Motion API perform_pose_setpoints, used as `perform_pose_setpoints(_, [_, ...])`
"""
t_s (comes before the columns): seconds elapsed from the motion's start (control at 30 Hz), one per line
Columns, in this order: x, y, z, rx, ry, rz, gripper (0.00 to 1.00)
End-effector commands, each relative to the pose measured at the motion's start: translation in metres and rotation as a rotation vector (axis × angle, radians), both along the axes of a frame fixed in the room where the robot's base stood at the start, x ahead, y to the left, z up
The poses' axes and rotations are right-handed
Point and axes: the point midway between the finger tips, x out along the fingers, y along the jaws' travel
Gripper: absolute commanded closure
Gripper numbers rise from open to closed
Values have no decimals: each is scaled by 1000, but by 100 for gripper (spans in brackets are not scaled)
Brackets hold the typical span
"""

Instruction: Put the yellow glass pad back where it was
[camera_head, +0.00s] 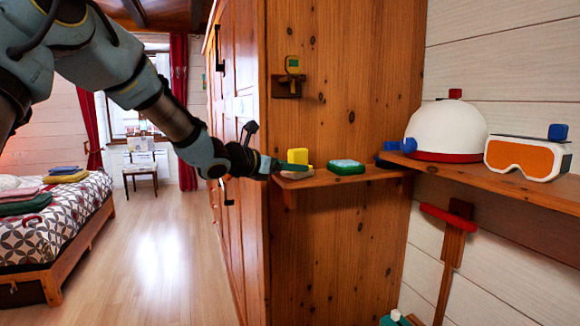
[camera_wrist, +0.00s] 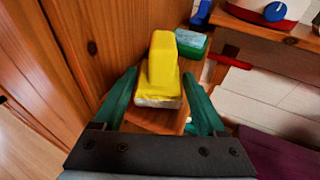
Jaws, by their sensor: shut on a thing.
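The yellow glass pad (camera_wrist: 162,75) has a yellow handle-like top and a pale base. It also shows in the head view (camera_head: 298,156), at the left end of the small wooden shelf (camera_head: 340,178) on the wardrobe's side. My gripper (camera_wrist: 161,88) has its green fingers on either side of the pad and is shut on it. In the head view my gripper (camera_head: 292,166) reaches in from the left. I cannot tell whether the pad's base touches the shelf.
A green sponge-like block (camera_head: 346,167) lies on the shelf just right of the pad. A white helmet (camera_head: 447,130) and orange goggles (camera_head: 522,157) stand on the right shelf. A bed (camera_head: 60,225) is far left.

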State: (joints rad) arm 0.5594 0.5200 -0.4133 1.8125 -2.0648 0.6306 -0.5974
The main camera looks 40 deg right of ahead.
Motion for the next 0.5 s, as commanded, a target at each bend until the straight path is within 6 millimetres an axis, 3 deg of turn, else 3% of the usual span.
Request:
perform_pose_setpoints(0.2, [0, 0, -4, 0, 0, 0, 71])
perform_pose_setpoints(0.23, [0, 0, -2, 0, 0, 0, 23])
perform_pose_setpoints(0.43, [0, 0, -2, 0, 0, 0, 0])
perform_pose_setpoints(0.5, [0, 0, -2, 0, 0, 0, 0])
